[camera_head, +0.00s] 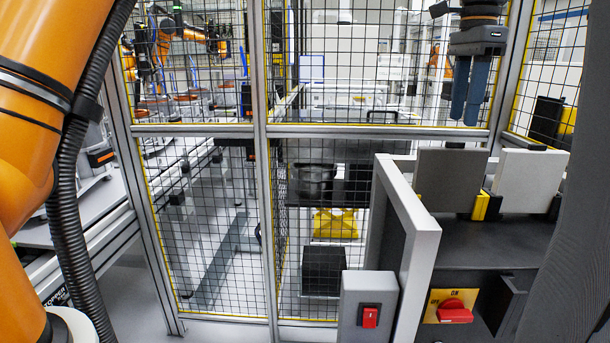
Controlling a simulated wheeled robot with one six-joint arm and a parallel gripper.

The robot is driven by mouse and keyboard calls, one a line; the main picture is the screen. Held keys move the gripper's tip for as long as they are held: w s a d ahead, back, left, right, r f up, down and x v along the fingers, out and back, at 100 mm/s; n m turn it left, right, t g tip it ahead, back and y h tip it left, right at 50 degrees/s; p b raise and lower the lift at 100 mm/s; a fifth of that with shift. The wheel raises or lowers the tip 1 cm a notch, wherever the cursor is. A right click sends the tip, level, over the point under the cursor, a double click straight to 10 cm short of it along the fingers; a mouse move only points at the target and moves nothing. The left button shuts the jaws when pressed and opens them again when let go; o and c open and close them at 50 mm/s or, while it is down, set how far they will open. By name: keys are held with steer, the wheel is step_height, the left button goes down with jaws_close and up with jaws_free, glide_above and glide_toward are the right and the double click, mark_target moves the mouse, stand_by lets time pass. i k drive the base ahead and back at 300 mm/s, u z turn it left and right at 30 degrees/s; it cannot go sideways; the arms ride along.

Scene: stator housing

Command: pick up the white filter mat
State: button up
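A pale, nearly white square panel (530,181), which looks like the white filter mat, stands upright in a holder at the right. A dark grey panel of similar shape (450,180) stands to its left. My gripper (466,112) hangs from the top right with its two blue-grey fingers pointing down. It is above the panels in the picture, over the dark one and left of the white one, apart from both. No object shows at the fingertips. The fingers look close together, but the viewing angle hides how wide the gap is.
Yellow and black clips (487,206) stand by the panels on a dark bench (470,240). A grey upright plate (410,215) borders the bench at left. A red switch (455,312) is on its front. A wire mesh fence (210,220) stands behind.

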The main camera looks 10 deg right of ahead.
mark_target(528, 180)
steer(key=k, duration=1)
